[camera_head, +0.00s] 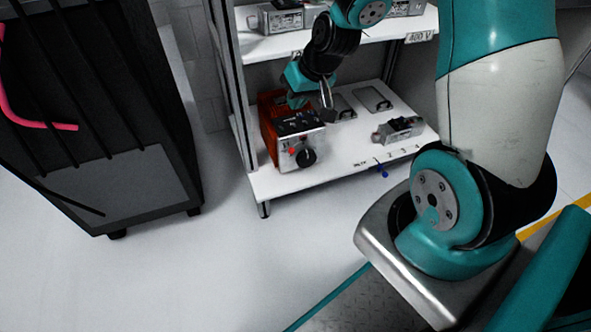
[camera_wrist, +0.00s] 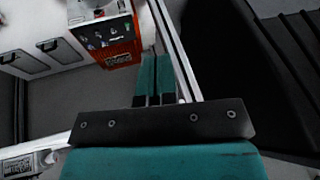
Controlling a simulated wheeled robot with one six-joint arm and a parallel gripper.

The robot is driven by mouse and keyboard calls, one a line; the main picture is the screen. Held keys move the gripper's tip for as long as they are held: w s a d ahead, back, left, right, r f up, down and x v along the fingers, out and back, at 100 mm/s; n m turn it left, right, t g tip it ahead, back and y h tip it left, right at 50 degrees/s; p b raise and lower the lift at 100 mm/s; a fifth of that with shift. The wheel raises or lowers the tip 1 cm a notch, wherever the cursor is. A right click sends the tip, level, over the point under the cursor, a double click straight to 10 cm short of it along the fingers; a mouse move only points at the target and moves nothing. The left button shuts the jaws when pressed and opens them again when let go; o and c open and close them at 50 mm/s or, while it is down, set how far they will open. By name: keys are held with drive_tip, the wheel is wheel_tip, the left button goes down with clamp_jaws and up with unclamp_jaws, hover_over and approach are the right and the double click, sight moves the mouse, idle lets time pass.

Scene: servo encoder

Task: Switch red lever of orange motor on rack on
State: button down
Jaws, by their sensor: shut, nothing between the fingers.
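The orange motor (camera_head: 268,127) stands at the left end of the white rack shelf, with a pale front face and a black round knob (camera_head: 306,157). A small red part (camera_head: 291,151), which looks like the red lever, is on that face left of the knob; its exact position is too small to tell. In the wrist view the motor's orange housing (camera_wrist: 120,53) is at the top, upside down. My gripper (camera_head: 296,102) is shut and empty, above the motor's top rear in the head view. Its teal fingers (camera_wrist: 154,62) appear beside the housing, apparently apart from it.
Rack posts (camera_wrist: 175,45) stand close to my fingers. An upper shelf (camera_head: 268,47) with grey devices is above. A dark cabinet (camera_head: 95,110) stands left; the floor between is clear.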

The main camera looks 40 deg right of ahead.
sight(292, 150)
drive_tip(key=d+f+m+h+b, duration=0.1)
drive_tip(key=d+f+b, duration=0.3)
drive_tip(key=f, duration=0.6)
drive_tip(key=shift+w+d+f+t, duration=0.2)
drive_tip(key=shift+w+d+t, duration=0.1)
drive_tip(key=shift+d, duration=0.55)
drive_tip(key=b+x, duration=0.7)
drive_tip(key=x, duration=0.6)
drive_tip(key=shift+s+f, duration=0.15)
drive_tip(key=shift+f, duration=0.1)
drive_tip(key=shift+w+f+b, duration=0.25)
drive_tip(key=shift+b, duration=0.2)
